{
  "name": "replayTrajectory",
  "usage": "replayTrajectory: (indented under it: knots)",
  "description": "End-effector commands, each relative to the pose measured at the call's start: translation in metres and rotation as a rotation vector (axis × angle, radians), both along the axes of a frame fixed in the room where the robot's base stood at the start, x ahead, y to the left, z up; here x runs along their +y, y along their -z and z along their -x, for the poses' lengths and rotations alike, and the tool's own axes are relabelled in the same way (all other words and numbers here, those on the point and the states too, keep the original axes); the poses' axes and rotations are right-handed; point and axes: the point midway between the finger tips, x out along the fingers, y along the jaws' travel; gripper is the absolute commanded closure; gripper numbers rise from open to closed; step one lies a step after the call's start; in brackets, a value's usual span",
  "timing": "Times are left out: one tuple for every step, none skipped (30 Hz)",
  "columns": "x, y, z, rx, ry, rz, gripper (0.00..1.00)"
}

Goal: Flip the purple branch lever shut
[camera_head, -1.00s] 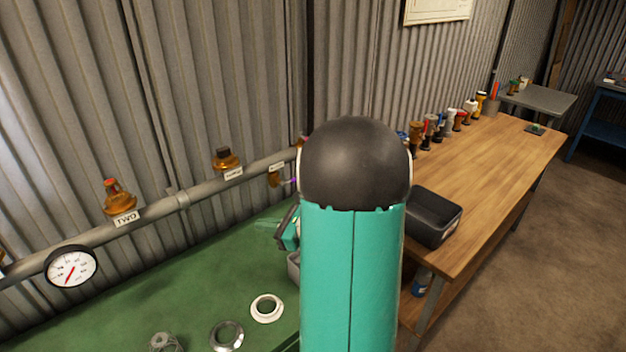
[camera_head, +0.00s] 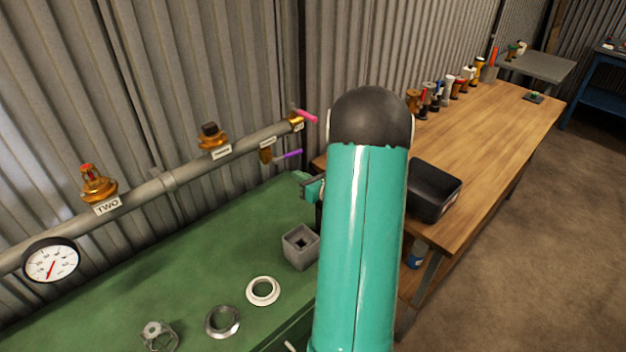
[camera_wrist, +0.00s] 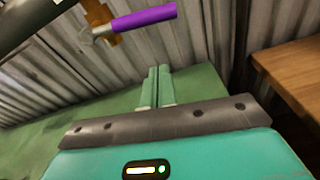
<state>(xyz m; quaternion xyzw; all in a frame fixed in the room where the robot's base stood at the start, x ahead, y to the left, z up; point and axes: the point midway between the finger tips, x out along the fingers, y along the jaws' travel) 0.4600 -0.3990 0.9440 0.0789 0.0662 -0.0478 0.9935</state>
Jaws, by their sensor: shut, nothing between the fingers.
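The purple branch lever (camera_head: 287,155) sticks out to the right from a brass valve (camera_head: 265,155) that hangs below the grey pipe. In the wrist view the purple lever (camera_wrist: 143,19) is at the top, pointing right from its metal stem and brass body. My gripper shows in the wrist view with its two teal fingers (camera_wrist: 157,87) together and empty, below the lever and apart from it. In the head view only part of my gripper (camera_head: 312,190) shows left of my arm, lower right of the lever; its fingertips are hard to make out there.
A pink lever (camera_head: 306,115) is at the pipe's right end. A gauge (camera_head: 51,260) and other brass valves line the pipe (camera_head: 150,188). The green bench (camera_head: 190,260) carries a grey square block (camera_head: 300,247) and rings. A black bin (camera_head: 434,190) sits on the wooden bench (camera_head: 490,130).

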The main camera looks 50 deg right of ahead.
Motion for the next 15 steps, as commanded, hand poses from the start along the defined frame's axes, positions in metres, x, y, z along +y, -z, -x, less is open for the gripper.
replayTrajectory:
  knots:
    - [-0.001,0.001,-0.01,0.0,0.0,0.001,1.0]
    - [-0.002,0.003,-0.016,0.0,-0.001,0.001,1.0]
    - [-0.003,0.004,-0.024,0.0,-0.001,0.001,1.0]
    - [-0.004,0.004,-0.03,0.0,0.0,0.0,1.0]
    - [-0.007,-0.002,-0.029,-0.002,0.004,0.004,1.0]
    - [-0.008,-0.011,-0.026,-0.002,0.005,0.005,1.0]
    - [-0.009,-0.016,-0.025,-0.003,0.004,0.006,1.0]
    - [-0.009,-0.02,-0.024,-0.002,0.004,0.004,1.0]
    - [-0.01,-0.024,-0.023,-0.002,0.005,0.004,1.0]
    - [-0.011,-0.027,-0.022,-0.002,0.004,0.004,1.0]
    - [-0.011,-0.029,-0.022,-0.001,0.004,0.003,1.0]
    - [-0.012,-0.032,-0.022,0.0,0.004,0.002,1.0]
    - [-0.012,-0.033,-0.022,0.001,0.004,0.001,1.0]
    - [-0.012,-0.034,-0.021,0.001,0.004,0.001,1.0]
    - [-0.013,-0.035,-0.021,0.001,0.004,0.001,1.0]
